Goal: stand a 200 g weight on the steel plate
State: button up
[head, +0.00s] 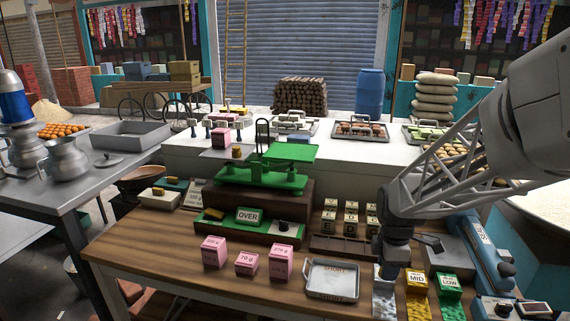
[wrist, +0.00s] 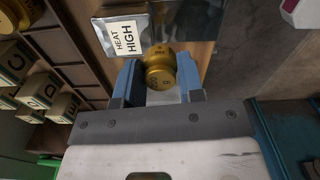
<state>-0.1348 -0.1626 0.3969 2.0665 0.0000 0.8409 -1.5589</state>
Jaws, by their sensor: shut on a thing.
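My gripper (wrist: 160,82) is shut on a round brass weight (wrist: 160,72), which sits between its blue fingers in the wrist view. The marking on the weight is too small to read. In the head view my gripper (head: 390,266) hangs low over the front right of the wooden table, and the weight cannot be made out there. A green balance (head: 262,178) stands on a dark block left of the gripper.
A green board with an OVER sign (head: 249,215) lies before the balance. Several pink boxes (head: 247,264) and a shallow metal tray (head: 332,280) stand at the front. A HEAT HIGH card (wrist: 124,38) is close to the held weight.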

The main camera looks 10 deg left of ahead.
jog(key=w+a+r+m, duration=0.1)
jog(key=w+a+r, duration=0.65)
jog(key=a, duration=0.45)
jog(key=w+a+r+m, duration=0.1)
jog(key=a+r, duration=0.4)
jog(key=a, duration=0.7)
jog(key=w+a+r+m, duration=0.1)
jog(key=w+a+r, duration=0.2)
jog(key=a, duration=0.9)
jog(key=w+a+r+m, duration=0.1)
jog(key=w+a+r, duration=0.1)
jog(key=a+r, duration=0.5)
jog(key=a, duration=0.5)
jog(key=shift+a, duration=0.3)
send_over(212, 153)
jog(key=shift+s+d+f, duration=0.15)
jog(key=shift+s+f, duration=0.05)
jog(key=shift+f, duration=0.6)
jog(key=shift+f, duration=1.75)
jog(key=shift+f, duration=0.15)
